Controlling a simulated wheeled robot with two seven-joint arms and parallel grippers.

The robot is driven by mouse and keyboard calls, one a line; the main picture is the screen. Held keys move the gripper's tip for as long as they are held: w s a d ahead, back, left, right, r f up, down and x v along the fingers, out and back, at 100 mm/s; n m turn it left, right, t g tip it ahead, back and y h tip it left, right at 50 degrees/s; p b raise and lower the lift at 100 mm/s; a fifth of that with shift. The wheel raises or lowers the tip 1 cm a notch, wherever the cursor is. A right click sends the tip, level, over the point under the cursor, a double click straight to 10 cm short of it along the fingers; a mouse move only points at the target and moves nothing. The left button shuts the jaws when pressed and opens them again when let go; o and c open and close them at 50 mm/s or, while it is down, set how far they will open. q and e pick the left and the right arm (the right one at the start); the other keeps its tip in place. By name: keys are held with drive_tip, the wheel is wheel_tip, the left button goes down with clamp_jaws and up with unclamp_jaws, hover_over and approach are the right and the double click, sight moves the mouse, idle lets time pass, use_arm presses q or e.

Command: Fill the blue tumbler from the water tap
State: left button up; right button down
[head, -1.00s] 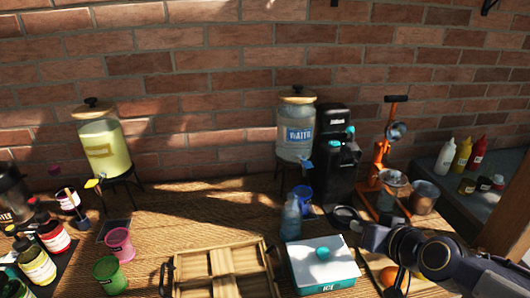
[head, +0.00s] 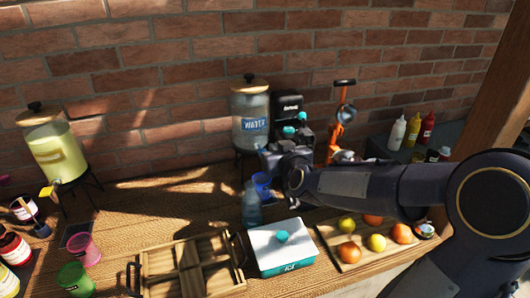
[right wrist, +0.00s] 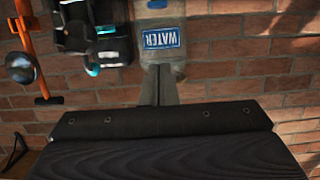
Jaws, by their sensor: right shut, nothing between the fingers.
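The water dispenser (head: 250,118), a clear jar with a wooden lid and a blue WATER label, stands against the brick wall; it also shows upside down in the right wrist view (right wrist: 162,15). My right gripper (head: 268,157) is at the dispenser's lower front, where the tap is mostly hidden behind it. Its fingers (right wrist: 160,84) are shut together and empty, pointing at the jar below the label. The blue tumbler (head: 262,186) stands on the table below the gripper. Its inside and water level cannot be made out. My left gripper is out of view.
A clear bottle (head: 251,206) stands just in front of the tumbler. A white ice box (head: 270,240), a wooden crate (head: 160,262) and a fruit board (head: 345,262) lie nearer. A black machine (head: 288,105) and an orange press (head: 340,125) stand right of the dispenser.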

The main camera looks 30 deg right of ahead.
drive_tip(key=b, duration=0.2)
hover_over(262, 150)
drive_tip(key=s, duration=0.4)
wheel_tip(262, 150, down, 2)
drive_tip(key=shift+w+a+f, duration=0.1)
drive_tip(key=shift+a+f, duration=0.1)
drive_tip(key=shift+f, duration=0.85)
drive_tip(key=shift+w+a+f, duration=0.1)
drive_tip(key=shift+a+f, duration=0.05)
drive_tip(key=shift+f, duration=0.9)
